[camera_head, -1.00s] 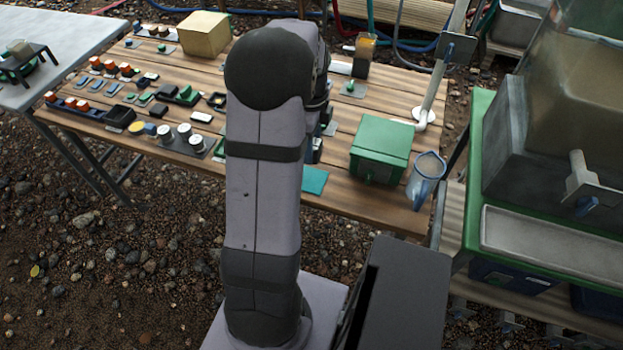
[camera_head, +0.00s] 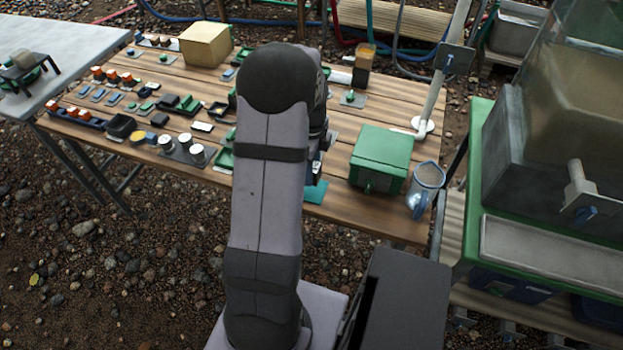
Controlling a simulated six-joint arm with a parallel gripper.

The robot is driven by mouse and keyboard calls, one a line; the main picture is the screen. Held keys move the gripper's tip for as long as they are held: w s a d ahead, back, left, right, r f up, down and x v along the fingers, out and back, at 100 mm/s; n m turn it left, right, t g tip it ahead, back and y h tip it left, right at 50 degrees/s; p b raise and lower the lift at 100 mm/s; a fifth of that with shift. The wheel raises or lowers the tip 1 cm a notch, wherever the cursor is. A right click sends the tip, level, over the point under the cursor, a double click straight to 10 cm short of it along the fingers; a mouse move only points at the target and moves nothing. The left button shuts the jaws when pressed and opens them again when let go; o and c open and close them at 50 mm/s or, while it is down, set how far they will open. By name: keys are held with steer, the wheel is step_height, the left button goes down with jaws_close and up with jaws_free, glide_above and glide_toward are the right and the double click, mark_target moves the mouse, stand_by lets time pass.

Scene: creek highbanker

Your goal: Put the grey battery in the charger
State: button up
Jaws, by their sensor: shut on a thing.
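My arm stands in the middle of the head view and covers part of the wooden table. I cannot make out the grey battery. I cannot identify the charger for certain; a green tray (camera_head: 222,161) shows partly at the arm's left edge.
The wooden table (camera_head: 340,205) holds a green box (camera_head: 381,158), a clear jug (camera_head: 425,187), a tan block (camera_head: 206,44) and an amber container (camera_head: 364,63). Several small parts and trays crowd its left half. A green-framed machine (camera_head: 480,150) stands at right.

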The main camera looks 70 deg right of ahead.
steer(key=shift+f+p, duration=0.55)
steer(key=shift+f, duration=1.7)
steer(key=shift+f, duration=0.25)
steer(key=o, duration=1.2)
steer(key=shift+b, duration=0.3)
steer(key=shift+a+r+b, duration=0.1)
steer(key=shift+r+b, duration=0.55)
steer(key=shift+r, duration=3.1)
steer(key=shift+w, duration=0.1)
